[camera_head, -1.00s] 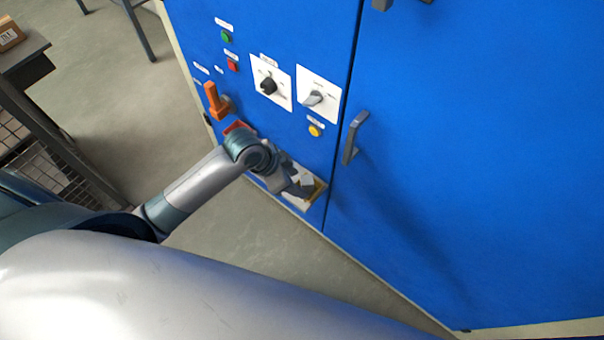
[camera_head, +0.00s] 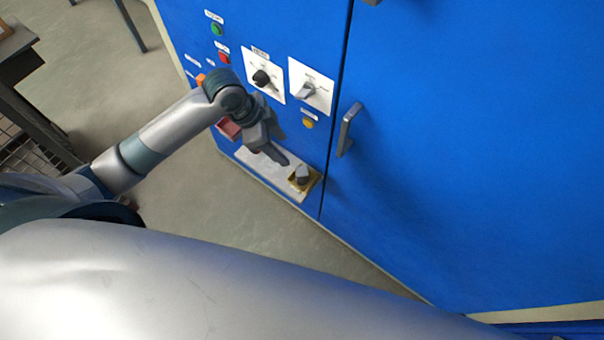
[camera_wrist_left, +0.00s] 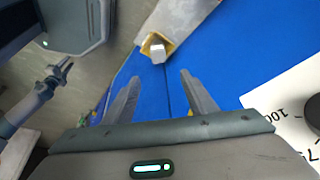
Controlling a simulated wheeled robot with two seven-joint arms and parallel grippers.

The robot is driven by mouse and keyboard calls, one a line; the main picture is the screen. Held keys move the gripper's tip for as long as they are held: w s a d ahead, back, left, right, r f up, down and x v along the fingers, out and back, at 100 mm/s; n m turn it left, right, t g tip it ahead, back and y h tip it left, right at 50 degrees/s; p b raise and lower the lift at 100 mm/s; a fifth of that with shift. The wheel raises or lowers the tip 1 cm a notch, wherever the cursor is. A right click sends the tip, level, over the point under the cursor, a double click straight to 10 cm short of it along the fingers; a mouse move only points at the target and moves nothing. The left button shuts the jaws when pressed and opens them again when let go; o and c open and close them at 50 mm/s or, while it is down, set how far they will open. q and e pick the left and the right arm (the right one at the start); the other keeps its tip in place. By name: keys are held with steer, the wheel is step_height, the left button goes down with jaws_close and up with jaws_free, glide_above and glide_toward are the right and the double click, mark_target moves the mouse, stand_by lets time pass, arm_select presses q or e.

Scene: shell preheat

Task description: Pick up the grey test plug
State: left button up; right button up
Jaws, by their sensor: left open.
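The grey test plug (camera_head: 303,173) sits on a yellow-edged square at the right end of a pale shelf (camera_head: 270,174) low on the blue cabinet. My left gripper (camera_head: 285,148) is above and to the left of the plug in the head view, open and empty, apart from it. In the left wrist view the plug (camera_wrist_left: 157,51) shows beyond the gap between the open fingers (camera_wrist_left: 160,77). At the left of that view is a small arm end with a gripper (camera_wrist_left: 60,68), apparently my right; its jaw state is too small to tell.
Above the shelf, the cabinet has a black knob (camera_head: 262,78), a grey knob (camera_head: 304,91), a yellow button (camera_head: 308,123), and green and red buttons. A door handle (camera_head: 349,129) sticks out to the right. A dark table (camera_head: 22,75) stands at the left.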

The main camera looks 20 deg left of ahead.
arm_select(q)
steer(key=p, duration=0.2)
glide_toward(304, 170)
steer(key=x, duration=0.5)
steer(key=shift+f, duration=0.15)
steer(key=shift+d+f+p, duration=0.35)
steer(key=shift+f+p, duration=0.2)
steer(key=shift+p, duration=0.05)
steer(key=shift+p+x, duration=0.45)
steer(key=shift+x, duration=1.4)
steer(key=shift+c, duration=0.7)
steer(key=c, duration=1.1)
